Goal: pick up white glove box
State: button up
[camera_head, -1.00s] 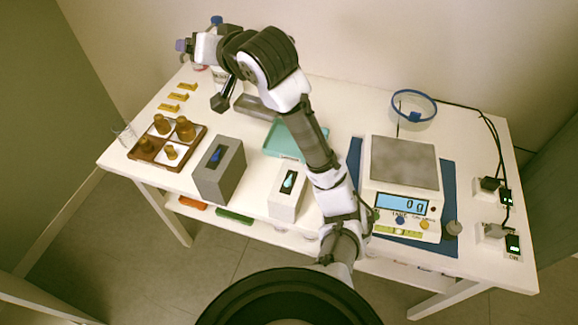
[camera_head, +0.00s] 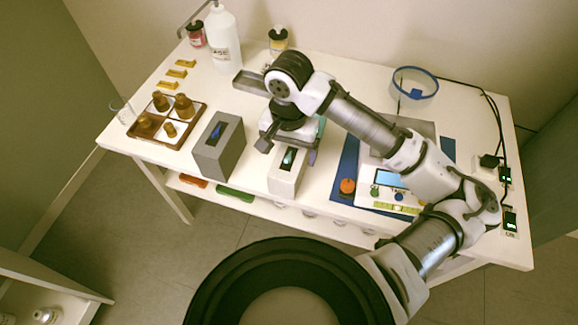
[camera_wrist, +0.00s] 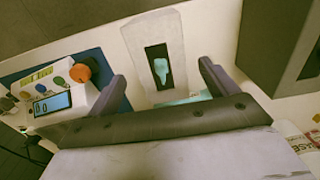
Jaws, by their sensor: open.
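The white glove box (camera_head: 284,184) stands near the front edge of the table, with a teal glove showing in its dark slot. In the wrist view the white box (camera_wrist: 174,28) lies between the two fingers, slot facing the camera. My gripper (camera_head: 289,152) is open and empty above the box, one finger to each side. In the wrist view my gripper (camera_wrist: 163,77) shows its fingers apart and not visibly touching the box. The gripper and wrist hide the back part of the box in the head view.
A grey glove box (camera_head: 207,163) with a blue glove stands to the left. The scale (camera_head: 390,178) on a blue mat (camera_head: 341,172) stands to the right, with an orange-topped item (camera_head: 347,186) beside it. A brown tray (camera_head: 165,138) with several bottles is farther left.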

aim_at(289, 158)
jog(key=shift+w+f+p, duration=0.1)
jog(key=shift+f+p, duration=0.45)
jog(key=shift+f, duration=2.6)
jog(key=c, duration=1.2)
jog(key=shift+c, duration=0.6)
jog(key=shift+r, duration=0.15)
